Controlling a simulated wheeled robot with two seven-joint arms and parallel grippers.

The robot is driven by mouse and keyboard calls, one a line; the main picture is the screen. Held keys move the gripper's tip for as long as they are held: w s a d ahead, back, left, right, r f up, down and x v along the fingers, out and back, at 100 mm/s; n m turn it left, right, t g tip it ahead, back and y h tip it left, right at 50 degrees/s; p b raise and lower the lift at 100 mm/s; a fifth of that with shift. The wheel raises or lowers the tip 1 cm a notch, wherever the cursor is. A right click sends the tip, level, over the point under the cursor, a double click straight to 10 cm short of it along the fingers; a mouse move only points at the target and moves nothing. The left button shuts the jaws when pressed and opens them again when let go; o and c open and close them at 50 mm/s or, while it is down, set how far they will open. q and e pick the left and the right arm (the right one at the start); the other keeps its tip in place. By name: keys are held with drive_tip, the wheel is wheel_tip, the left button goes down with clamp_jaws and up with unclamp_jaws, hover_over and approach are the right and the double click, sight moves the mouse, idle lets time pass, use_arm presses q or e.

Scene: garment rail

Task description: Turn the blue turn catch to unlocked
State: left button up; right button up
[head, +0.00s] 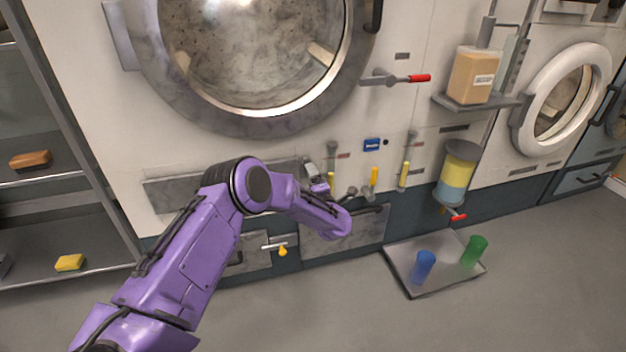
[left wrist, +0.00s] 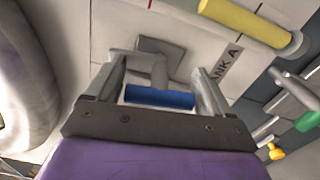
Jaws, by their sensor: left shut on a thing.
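The blue turn catch shows in the left wrist view as a blue bar (left wrist: 160,97) on a grey bracket and plate. My left gripper (left wrist: 160,76) has one finger on each side of the blue bar and is shut on it. In the head view my left gripper (head: 318,182) is at the machine's lower panel, under the big round door. The catch is hidden behind the gripper and arm there, and I cannot tell its lock position. My right gripper is in neither view.
Yellow handles (head: 374,177) and a red-tipped lever (head: 400,79) stick out of the panel nearby. A yellow-blue dispenser (head: 459,172) hangs to the right. A floor tray (head: 410,285) holds a blue cup (head: 423,266) and green cup (head: 473,250). Shelves (head: 90,265) stand left.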

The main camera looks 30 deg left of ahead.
use_arm(q)
drive_tip(key=shift+m, duration=0.6)
drive_tip(key=shift+f+m, duration=0.1)
drive_tip(key=shift+m, duration=0.2)
drive_tip(key=o, duration=0.9)
drive_tip(key=shift+d, duration=0.1)
drive_tip(key=shift+p+v, duration=1.15)
drive_tip(key=shift+v, duration=4.15)
